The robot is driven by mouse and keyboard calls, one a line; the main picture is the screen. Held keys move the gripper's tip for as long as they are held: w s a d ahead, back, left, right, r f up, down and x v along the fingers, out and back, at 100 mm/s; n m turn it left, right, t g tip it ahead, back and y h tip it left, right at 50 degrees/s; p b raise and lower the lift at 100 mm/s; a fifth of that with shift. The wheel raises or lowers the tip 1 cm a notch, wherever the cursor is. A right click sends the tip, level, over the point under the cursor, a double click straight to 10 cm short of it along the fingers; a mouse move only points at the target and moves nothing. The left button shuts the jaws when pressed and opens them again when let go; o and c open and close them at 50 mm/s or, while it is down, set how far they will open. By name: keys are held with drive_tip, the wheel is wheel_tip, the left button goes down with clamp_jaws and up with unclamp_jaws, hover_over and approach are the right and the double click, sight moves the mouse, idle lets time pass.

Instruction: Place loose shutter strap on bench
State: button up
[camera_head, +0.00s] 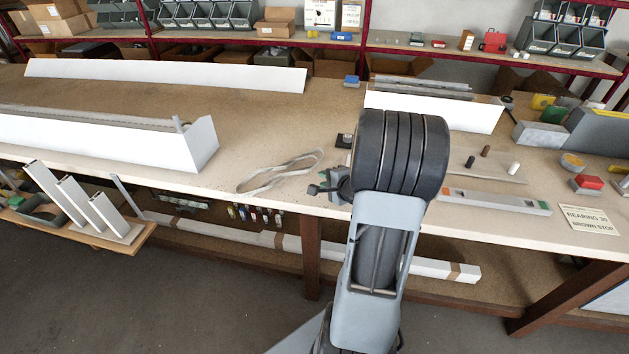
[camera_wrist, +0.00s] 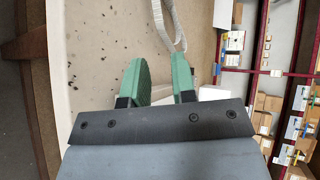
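The loose shutter strap (camera_head: 280,172) is a pale grey loop lying on the bench (camera_head: 240,150) near its front edge. My gripper (camera_head: 315,189) is low over the bench, just right of the strap, partly hidden by my arm. In the wrist view my gripper's green fingers (camera_wrist: 159,60) stand apart with nothing seen between them. The strap (camera_wrist: 165,28) runs from the top edge down to just beyond the fingertips, near the right finger. I cannot tell whether that finger touches it.
A white profile (camera_head: 110,142) lies left of the strap, and a long white panel (camera_head: 165,75) lies behind. A shorter white profile (camera_head: 430,108) and a level-like bar (camera_head: 495,201) are to the right. Bare bench surrounds the strap's left and back.

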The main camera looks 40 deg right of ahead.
drive_tip(key=shift+a+r+n, duration=0.1)
drive_tip(key=shift+r+n, duration=0.2)
drive_tip(key=shift+r, duration=0.1)
drive_tip(key=a+r+n+g+h, duration=0.4)
drive_tip(key=a+r+n, duration=0.2)
drive_tip(key=n, duration=0.1)
drive_tip(key=s+a+r+n+g+y, duration=0.2)
drive_tip(key=s+a+n+g+y, duration=0.2)
drive_tip(key=s+a+n, duration=0.8)
drive_tip(key=s+a+g, duration=0.1)
drive_tip(key=a, duration=0.4)
drive_tip(key=shift+s+g, duration=0.25)
drive_tip(key=shift+g, duration=0.05)
drive_tip(key=shift+w+a, duration=0.1)
